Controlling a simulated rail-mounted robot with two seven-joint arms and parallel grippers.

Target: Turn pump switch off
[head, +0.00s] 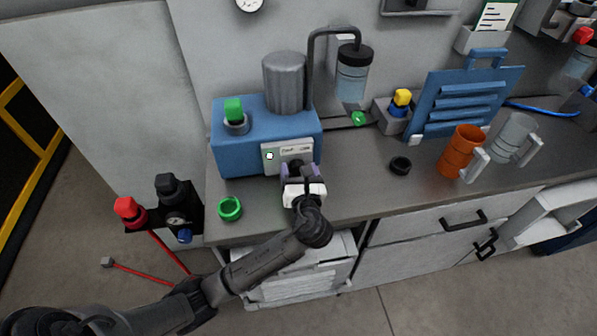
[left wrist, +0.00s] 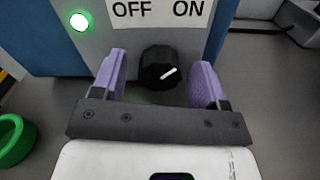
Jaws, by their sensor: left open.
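The blue pump unit (head: 240,150) stands on the counter at the left of the head view. Its front label plate (head: 277,155) carries the words OFF and ON, which read clearly in the left wrist view (left wrist: 158,12). The black pump switch knob (left wrist: 160,68) has a white pointer line tilted to the upper right, towards the ON side. A round indicator (left wrist: 79,22) glows green left of the label. My left gripper (left wrist: 161,80) is open, its two purple fingers on either side of the knob with gaps showing. In the head view my left gripper (head: 301,175) hides the knob. My right gripper is not in view.
A green ring (head: 230,208) lies on the counter left of my gripper, and a black ring (head: 400,165) to its right. An orange mug (head: 461,150) and a grey mug (head: 513,137) stand further right. A blue slatted stand (head: 466,100) is behind them.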

